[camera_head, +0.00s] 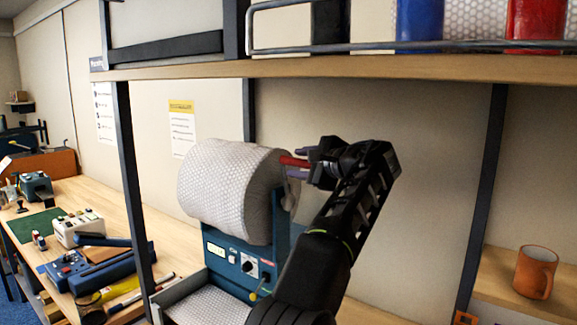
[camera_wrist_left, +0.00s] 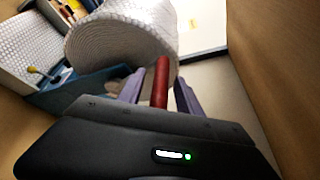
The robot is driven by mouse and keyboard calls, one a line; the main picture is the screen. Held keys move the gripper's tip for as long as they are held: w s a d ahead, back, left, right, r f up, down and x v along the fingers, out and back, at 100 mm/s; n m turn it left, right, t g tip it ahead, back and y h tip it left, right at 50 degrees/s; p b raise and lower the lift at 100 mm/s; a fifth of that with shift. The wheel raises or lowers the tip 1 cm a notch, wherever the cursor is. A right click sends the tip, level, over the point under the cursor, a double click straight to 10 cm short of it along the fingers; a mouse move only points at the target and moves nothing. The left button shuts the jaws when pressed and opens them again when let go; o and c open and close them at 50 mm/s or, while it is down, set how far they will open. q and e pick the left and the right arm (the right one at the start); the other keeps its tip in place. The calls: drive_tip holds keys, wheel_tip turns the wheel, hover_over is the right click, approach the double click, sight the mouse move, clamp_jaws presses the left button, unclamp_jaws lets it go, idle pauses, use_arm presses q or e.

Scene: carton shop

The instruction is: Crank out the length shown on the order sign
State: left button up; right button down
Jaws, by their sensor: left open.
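A large roll of bubble wrap (camera_head: 228,190) sits on a blue dispenser machine (camera_head: 240,268) with a small lit display and knobs. A red crank handle (camera_head: 293,161) sticks out at the roll's right side. My left gripper (camera_head: 300,163) is at the handle with its fingers open. In the left wrist view the red handle (camera_wrist_left: 160,82) stands between the two purple fingers (camera_wrist_left: 158,92), with a gap to each. The roll's end (camera_wrist_left: 130,40) is behind it. A tray with bubble wrap (camera_head: 208,305) lies below the roll. The display figures are too small to read. My right gripper is out of view.
A wooden shelf (camera_head: 350,68) with blue and red containers runs above the machine. An orange mug (camera_head: 535,272) stands on a ledge at right. A workbench (camera_head: 110,215) with several tools is at left. A yellow-headed sheet (camera_head: 181,128) hangs on the wall.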

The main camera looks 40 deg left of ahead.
use_arm(q)
drive_tip(key=shift+w+a, duration=0.1)
drive_tip(key=shift+a, duration=0.25)
drive_tip(key=shift+d, duration=0.2)
drive_tip(key=shift+a, duration=0.1)
clamp_jaws()
idle(0.9)
